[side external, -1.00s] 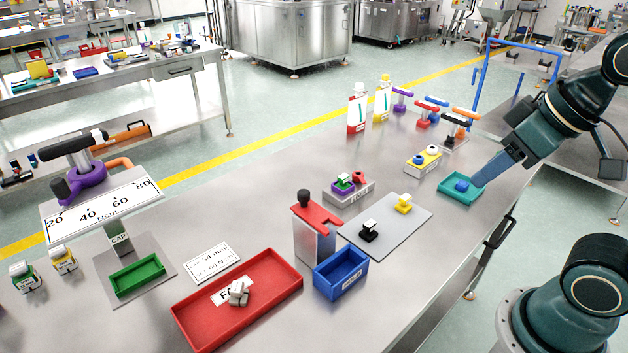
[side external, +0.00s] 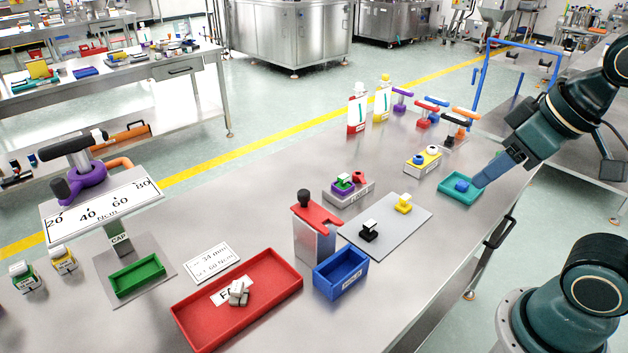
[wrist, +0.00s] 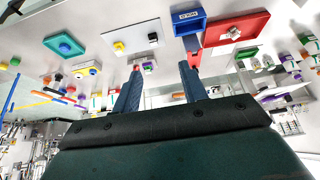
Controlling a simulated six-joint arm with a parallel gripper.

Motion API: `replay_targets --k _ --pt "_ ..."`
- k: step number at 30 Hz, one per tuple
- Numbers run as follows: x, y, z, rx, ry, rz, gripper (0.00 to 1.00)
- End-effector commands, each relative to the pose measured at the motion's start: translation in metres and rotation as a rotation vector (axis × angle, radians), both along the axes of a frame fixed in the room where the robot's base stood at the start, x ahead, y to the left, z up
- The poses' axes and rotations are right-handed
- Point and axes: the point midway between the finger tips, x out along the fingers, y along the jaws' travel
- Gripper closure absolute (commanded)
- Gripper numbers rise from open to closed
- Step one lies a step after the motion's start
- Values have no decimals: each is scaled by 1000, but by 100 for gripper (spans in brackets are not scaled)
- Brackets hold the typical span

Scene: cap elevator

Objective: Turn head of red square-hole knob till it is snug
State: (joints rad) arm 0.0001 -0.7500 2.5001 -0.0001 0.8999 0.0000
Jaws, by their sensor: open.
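Several red parts show in the side view, and I cannot tell for sure which is the red square-hole knob. A small red piece (side external: 358,178) sits on a grey block (side external: 349,194) beside a purple and green part (side external: 343,183). A red piece with a blue bar (side external: 424,121) stands at the back. A red plate (side external: 312,215) with a black knob lies on a metal block. No square hole is clear at this size. My gripper (side external: 478,186) is at the right by a teal tray (side external: 446,193). Its fingers are apart and empty in the wrist view (wrist: 159,68).
A grey mat (side external: 385,232) carries a black and a yellow part. A blue bin (side external: 341,275), a red tray (side external: 190,318) and a green tray (side external: 137,276) stand nearer the front. A dial scale (side external: 100,212) is at the left. Bottles (side external: 357,110) stand at the back.

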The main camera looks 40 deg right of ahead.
Motion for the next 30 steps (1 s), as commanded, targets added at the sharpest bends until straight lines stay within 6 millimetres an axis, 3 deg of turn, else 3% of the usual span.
replay_targets --k 20,26,30 --pt "5 -1 4 -1 6 -3 60" --pt "27 -4 16 -3 36 -14 60" --pt "52 -9 27 -5 66 -27 60"
